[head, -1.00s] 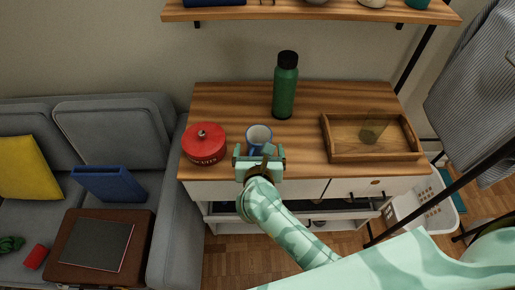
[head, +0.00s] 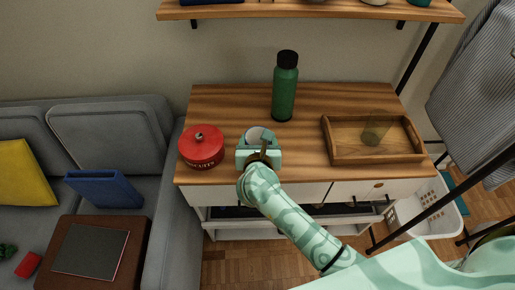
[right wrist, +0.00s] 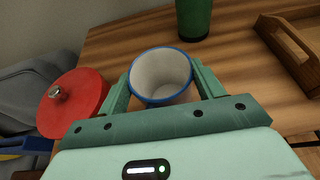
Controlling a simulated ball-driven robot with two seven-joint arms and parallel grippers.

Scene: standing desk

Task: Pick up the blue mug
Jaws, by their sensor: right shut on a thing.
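The blue mug (head: 259,132) stands upright on the wooden desk top, mostly hidden behind my right gripper (head: 259,146) in the head view. In the right wrist view the mug (right wrist: 161,76) shows a white inside and a blue rim, and it looks empty. My right gripper (right wrist: 160,88) has one finger on each side of the mug and is shut on it. I cannot see any gap between the mug and the desk. My left gripper is not in view.
A red lidded tin (head: 202,148) stands close to the left of the mug. A green bottle (head: 285,88) stands behind it. A wooden tray (head: 335,155) with a greenish glass (head: 376,128) is at the right. A shelf (head: 310,11) hangs above the desk (head: 225,103).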

